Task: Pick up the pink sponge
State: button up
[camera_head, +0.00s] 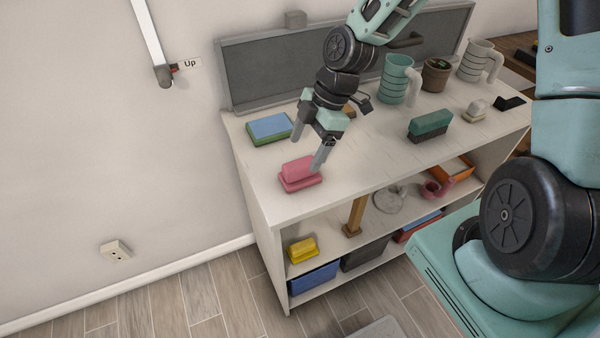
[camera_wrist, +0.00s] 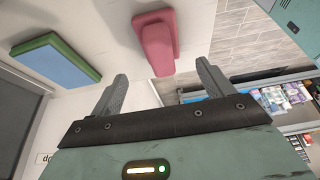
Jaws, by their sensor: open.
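The pink sponge (camera_head: 300,174) lies on the rack's white top, near the front left corner. In the wrist view the pink sponge (camera_wrist: 157,45) shows ahead of the fingertips, a little above the gap between them. My gripper (camera_head: 311,152) is open and empty. In the head view its fingers point down beside and above the sponge, and the nearer finger overlaps the sponge's right end in the picture. My gripper (camera_wrist: 160,85) also shows in the wrist view with its two fingers spread apart. I cannot tell whether a finger touches the sponge.
A blue and green sponge (camera_head: 270,128) lies behind on the same top (camera_head: 370,160). A green brush-like block (camera_head: 430,125), a teal mug (camera_head: 398,80) and a plant pot (camera_head: 435,74) stand to the right. A grey panel (camera_head: 260,70) backs the rack. Lower shelves hold a yellow sponge (camera_head: 303,249).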

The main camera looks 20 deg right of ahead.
aim_at(300, 163)
jog(key=shift+p+x, duration=0.3)
jog(key=shift+x, duration=3.25)
jog(key=shift+s+d, duration=0.1)
jog(key=shift+s, duration=0.05)
jog(key=shift+c, duration=0.3)
jog(key=c, duration=1)
